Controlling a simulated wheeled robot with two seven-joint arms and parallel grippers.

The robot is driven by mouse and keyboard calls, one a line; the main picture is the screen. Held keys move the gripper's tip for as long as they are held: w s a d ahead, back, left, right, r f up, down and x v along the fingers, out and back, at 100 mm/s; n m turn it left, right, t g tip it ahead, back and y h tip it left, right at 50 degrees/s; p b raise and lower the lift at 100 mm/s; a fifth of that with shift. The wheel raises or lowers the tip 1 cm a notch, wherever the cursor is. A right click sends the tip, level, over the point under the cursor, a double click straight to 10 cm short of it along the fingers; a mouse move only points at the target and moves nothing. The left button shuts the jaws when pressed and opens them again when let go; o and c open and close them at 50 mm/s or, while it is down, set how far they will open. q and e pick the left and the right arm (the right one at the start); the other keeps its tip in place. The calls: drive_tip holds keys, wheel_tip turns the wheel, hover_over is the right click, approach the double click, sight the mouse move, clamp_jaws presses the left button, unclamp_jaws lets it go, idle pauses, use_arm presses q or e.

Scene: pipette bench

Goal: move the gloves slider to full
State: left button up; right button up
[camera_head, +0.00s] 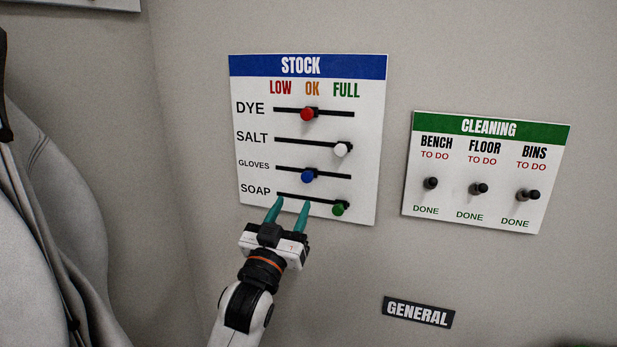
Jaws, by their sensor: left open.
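The white STOCK board (255,120) hangs on the wall with columns LOW, OK and FULL. The gloves slider is a blue knob (307,176) on the third track, below OK. The red dye knob (307,114) is also at OK. The white salt knob (342,149) and the green soap knob (339,208) are at the right, under FULL. My left gripper (290,207) is open and empty, its teal fingers pointing up at the soap row, below and slightly left of the blue knob. My right gripper is out of view.
A CLEANING board (412,200) with three dark knobs hangs to the right. A GENERAL label (418,312) is lower on the wall. Pale coats (60,230) hang at the left. The wall below the STOCK board is clear except for my left arm.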

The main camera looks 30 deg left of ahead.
sight(306, 178)
use_arm(q)
drive_tip(key=p+x, duration=0.1)
drive_tip(key=x, duration=0.7)
drive_tip(key=shift+w+a+p, duration=0.1)
drive_tip(key=shift+w+p, duration=0.2)
drive_tip(key=shift+p, duration=0.1)
drive_tip(key=shift+f, duration=0.1)
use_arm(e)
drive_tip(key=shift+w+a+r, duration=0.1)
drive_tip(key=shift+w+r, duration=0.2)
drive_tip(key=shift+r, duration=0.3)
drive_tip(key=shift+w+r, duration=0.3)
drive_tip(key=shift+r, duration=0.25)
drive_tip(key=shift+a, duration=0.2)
use_arm(q)
clamp_jaws()
